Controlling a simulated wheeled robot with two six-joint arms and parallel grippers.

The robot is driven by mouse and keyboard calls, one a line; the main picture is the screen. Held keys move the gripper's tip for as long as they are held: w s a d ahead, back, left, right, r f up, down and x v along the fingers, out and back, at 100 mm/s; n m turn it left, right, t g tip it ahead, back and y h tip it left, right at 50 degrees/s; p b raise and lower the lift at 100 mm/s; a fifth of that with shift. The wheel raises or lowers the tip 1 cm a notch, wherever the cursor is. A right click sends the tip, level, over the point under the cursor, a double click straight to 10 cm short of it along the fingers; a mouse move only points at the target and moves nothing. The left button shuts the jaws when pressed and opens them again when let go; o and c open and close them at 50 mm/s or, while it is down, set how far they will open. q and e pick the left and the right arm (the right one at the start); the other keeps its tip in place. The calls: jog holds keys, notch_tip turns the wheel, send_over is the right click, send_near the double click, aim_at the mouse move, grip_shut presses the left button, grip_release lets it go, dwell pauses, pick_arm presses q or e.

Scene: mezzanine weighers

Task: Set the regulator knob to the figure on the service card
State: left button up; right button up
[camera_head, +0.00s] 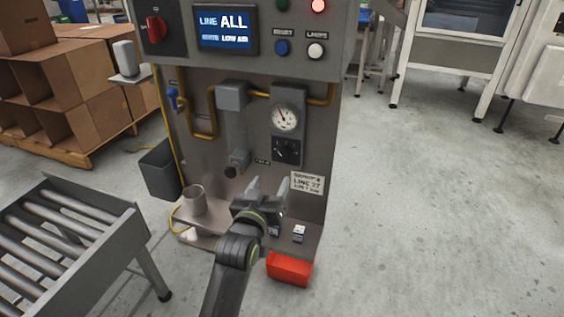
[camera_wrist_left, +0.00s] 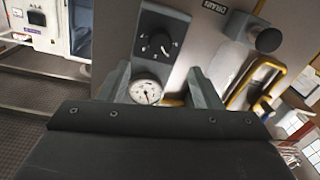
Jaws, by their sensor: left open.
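The regulator knob (camera_head: 286,150) is a small black dial on a dark plate, directly below a round white gauge (camera_head: 285,119) on the grey cabinet. The service card (camera_head: 307,183) is a white label lower right of the knob. I can make out "LINE 27" on it; its smaller print is too blurred to read. My left gripper (camera_head: 267,188) is open and empty, below the knob and left of the card. In the left wrist view, the knob (camera_wrist_left: 158,45) and gauge (camera_wrist_left: 146,90) appear between and beyond the fingers, apart from them. The knob's exact setting is unclear.
A metal cup (camera_head: 194,199) stands on the cabinet's lower shelf, left of my gripper. A yellow pipe (camera_head: 213,112) and a grey filter body (camera_head: 235,120) are left of the gauge. A red box (camera_head: 290,268) is under the shelf. A roller conveyor (camera_head: 60,240) stands at left.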

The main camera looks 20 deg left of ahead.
aim_at(283, 158)
pick_arm(q)
jog(key=w+b, duration=0.1)
jog(key=w, duration=0.8)
jog(key=shift+a+f+b, duration=0.1)
jog(key=shift+b, duration=0.2)
jog(key=shift+w, duration=0.85)
pick_arm(e)
jog(key=shift+w+a+r+t, duration=0.15)
jog(key=shift+r+t, duration=0.05)
jog(key=shift+r, duration=0.3)
jog(key=shift+w+a+r+t, duration=0.15)
jog(key=shift+r+t, duration=0.05)
jog(key=shift+r, duration=0.25)
pick_arm(q)
jog(key=c, duration=1)
pick_arm(e)
jog(key=shift+w+r, duration=0.15)
jog(key=shift+w, duration=0.05)
